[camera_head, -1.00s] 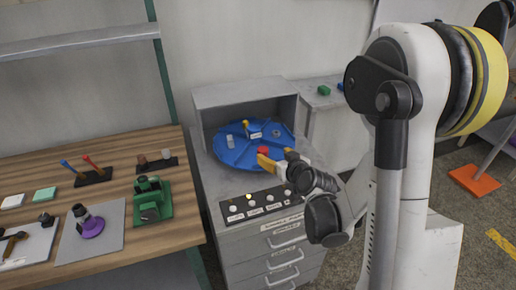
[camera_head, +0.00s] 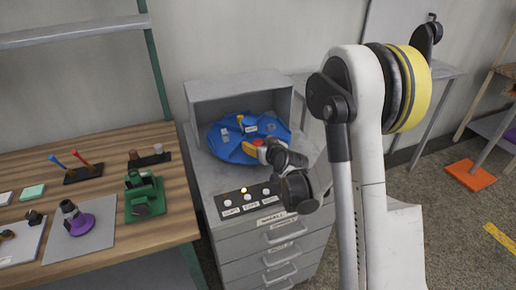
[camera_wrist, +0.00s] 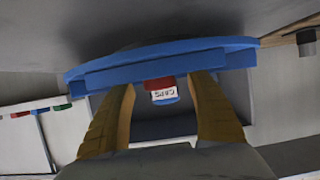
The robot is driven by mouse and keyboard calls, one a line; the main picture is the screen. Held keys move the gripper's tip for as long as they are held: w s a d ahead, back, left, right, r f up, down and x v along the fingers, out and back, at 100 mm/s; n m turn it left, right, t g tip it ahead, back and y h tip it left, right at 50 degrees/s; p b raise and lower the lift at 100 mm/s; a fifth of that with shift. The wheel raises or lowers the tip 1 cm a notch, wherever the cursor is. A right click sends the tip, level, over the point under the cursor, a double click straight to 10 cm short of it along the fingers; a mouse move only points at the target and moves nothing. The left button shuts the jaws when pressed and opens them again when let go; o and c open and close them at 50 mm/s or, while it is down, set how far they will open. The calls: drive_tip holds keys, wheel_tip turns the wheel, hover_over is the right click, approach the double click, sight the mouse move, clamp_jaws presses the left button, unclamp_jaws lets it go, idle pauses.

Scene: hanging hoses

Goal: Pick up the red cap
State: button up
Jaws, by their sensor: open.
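The red cap (camera_head: 258,142) is at the front of the round blue tray (camera_head: 228,150). In the wrist view the red cap (camera_wrist: 160,83) shows under the tray's blue edge, between the two yellow fingers, with a white label reading CAPS in front of it. My gripper (camera_head: 259,149) is open, its fingers on either side of the red piece. A gap shows between the fingers and the red piece in the wrist view; I cannot tell whether either finger touches it. My gripper and wrist partly hide the cap and the tray's front right in the head view.
A button panel (camera_head: 246,199) lies in front. A wooden bench (camera_head: 110,180) with tools stands at left.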

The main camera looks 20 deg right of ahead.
drive_tip(key=c, duration=0.9)
drive_tip(key=shift+o, duration=0.2)
drive_tip(key=shift+r, duration=0.1)
